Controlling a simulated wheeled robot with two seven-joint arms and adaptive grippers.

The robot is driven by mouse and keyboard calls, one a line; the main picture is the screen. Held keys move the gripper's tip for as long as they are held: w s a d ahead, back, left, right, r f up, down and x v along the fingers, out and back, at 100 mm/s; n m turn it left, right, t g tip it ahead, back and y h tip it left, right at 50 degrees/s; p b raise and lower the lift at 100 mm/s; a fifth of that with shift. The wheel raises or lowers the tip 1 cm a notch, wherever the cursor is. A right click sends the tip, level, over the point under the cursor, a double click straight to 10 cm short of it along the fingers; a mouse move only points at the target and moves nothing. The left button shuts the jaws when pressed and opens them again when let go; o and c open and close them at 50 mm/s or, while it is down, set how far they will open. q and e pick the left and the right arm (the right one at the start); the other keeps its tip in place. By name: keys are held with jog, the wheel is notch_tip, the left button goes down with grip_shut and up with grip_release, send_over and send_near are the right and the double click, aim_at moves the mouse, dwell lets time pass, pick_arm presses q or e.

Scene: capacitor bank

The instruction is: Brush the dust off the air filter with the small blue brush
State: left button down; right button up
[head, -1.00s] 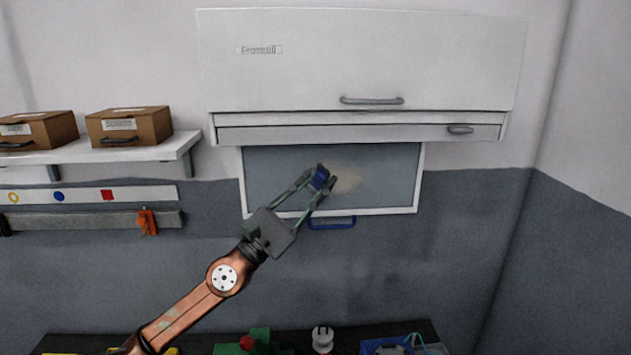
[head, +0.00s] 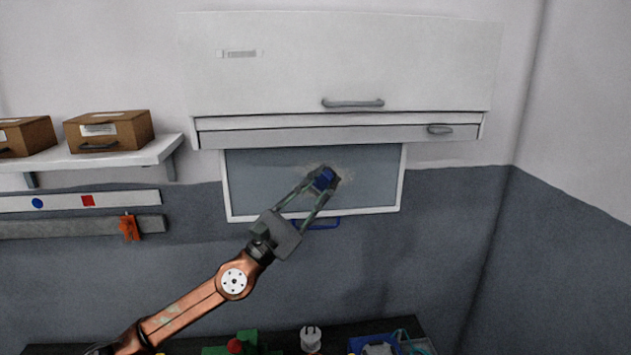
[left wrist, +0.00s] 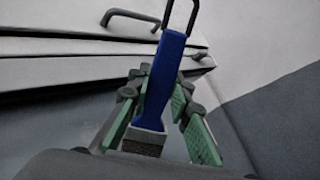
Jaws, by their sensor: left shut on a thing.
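The air filter (head: 250,183) is a grey panel in a white frame under the white wall unit, with a blue handle (head: 322,222) at its lower edge. A small dusty patch (head: 312,168) shows around the brush. My left gripper (head: 324,181) is shut on the small blue brush (head: 327,177) in front of the filter's middle right. In the left wrist view, the blue brush (left wrist: 164,80) stands between the green finger pads, its grey head pointing down. Whether its bristles touch the filter cannot be told. My right gripper is not in view.
The white wall unit (head: 400,60) with grey handles overhangs the filter. At left are a shelf (head: 150,153) with brown boxes (head: 110,131) and a rail (head: 70,227) with an orange clip (head: 129,227). Several items, including a blue bin (head: 372,342), lie on a dark bench (head: 60,349) below.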

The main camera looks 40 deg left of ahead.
pick_arm(q)
jog(key=shift+w+d+y, duration=0.3)
jog(key=shift+w+d, duration=0.15)
jog(key=shift+w, duration=0.15)
jog(key=shift+w+d+p, duration=0.5)
jog(key=shift+w+d, duration=0.6)
jog(key=shift+w, duration=0.1)
jog(key=shift+w+d+r+p, duration=0.1)
jog(key=shift+w+d+p, duration=0.05)
jog(key=shift+w+d, duration=0.45)
jog(key=shift+w+d+p, duration=0.15)
jog(key=shift+w+d, duration=0.2)
jog(key=shift+w, duration=0.3)
